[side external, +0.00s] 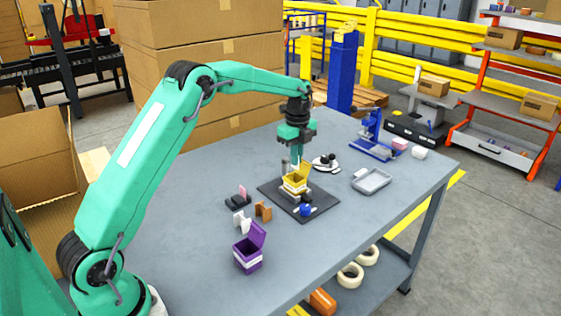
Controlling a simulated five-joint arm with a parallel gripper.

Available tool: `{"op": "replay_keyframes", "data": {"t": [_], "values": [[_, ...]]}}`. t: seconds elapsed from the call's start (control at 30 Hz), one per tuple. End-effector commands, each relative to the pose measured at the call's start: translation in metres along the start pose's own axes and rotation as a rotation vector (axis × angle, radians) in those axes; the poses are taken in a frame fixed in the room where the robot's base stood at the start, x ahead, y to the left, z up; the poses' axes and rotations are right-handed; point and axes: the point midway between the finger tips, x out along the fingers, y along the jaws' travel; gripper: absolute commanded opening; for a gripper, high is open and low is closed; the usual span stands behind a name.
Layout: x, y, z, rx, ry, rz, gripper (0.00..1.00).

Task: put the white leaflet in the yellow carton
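The yellow carton (295,185) stands on a dark mat (318,206) near the middle of the table. Its flap is raised and a white band runs around its body. My gripper (295,160) points down directly over the carton, with its tips close to the opening. A small pale patch shows between or beside the fingertips; it is too small to tell whether it is the white leaflet or part of a finger. A small white folded piece (240,222) stands on the table left of the mat; I cannot tell what it is.
A purple open carton (248,251), a brown folded piece (263,211) and a dark holder with a pink piece (240,196) stand near the mat. A grey tray (371,181) and a blue device (373,140) are to the right. The table's front right is clear.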

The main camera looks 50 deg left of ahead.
Motion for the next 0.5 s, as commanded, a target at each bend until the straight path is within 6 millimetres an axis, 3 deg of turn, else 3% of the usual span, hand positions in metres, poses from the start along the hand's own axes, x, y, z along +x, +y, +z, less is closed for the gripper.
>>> {"op": "replay_keyframes", "data": {"t": [0.5], "values": [[0.035, 0.000, 0.000, 0.000, 0.000, 0.000, 0.00]]}}
